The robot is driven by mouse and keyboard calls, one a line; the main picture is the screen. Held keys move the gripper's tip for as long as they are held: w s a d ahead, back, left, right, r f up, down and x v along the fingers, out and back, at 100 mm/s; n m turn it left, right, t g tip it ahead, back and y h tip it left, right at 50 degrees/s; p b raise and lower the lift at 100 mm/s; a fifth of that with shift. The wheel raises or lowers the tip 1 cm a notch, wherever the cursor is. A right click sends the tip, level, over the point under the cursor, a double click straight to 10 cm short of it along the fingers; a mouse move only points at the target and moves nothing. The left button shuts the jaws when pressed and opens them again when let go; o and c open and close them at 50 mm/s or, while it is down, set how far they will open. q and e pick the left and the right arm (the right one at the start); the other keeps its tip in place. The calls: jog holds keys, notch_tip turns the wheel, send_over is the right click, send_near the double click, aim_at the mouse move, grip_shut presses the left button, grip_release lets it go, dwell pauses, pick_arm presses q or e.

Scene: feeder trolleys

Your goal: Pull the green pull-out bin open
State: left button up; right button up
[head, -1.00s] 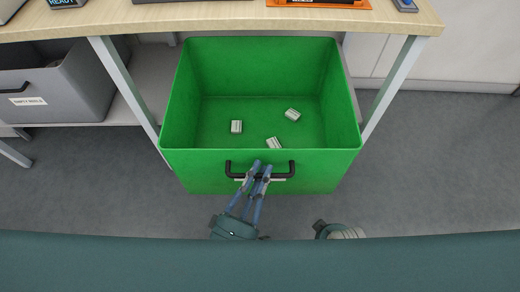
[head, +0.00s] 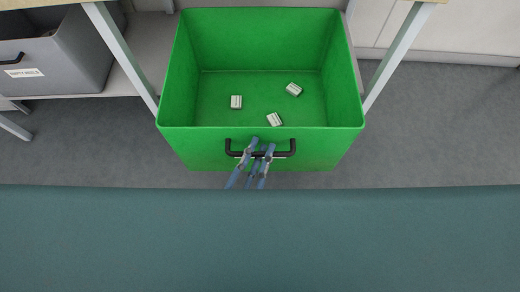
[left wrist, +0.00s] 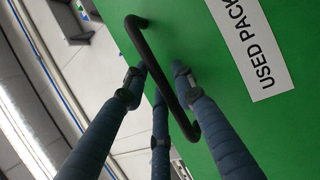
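The green pull-out bin (head: 190,148) stands well out from under the table, its top open, with three small pale packs (head: 236,102) on its floor. Its black handle (head: 285,154) is on the front wall. My left gripper (head: 261,147) has its fingers on both sides of the handle bar. In the left wrist view the handle (left wrist: 152,58) runs between the spread fingers (left wrist: 157,82), with gaps visible beside the bar. A white label reading "USED PACK" (left wrist: 250,45) is partly cut off there. My right gripper is out of view.
Table legs (head: 122,55) flank the bin on both sides. A grey bin (head: 75,60) with a white label sits on a shelf at the left. Grey floor (head: 440,130) is clear to the right. My teal body fills the bottom of the head view.

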pick_arm(q)
jog(key=shift+s, duration=0.1)
jog(key=v, duration=1.1)
jog(key=shift+s+a, duration=0.2)
jog(key=shift+s, duration=0.15)
jog(key=shift+f, duration=0.1)
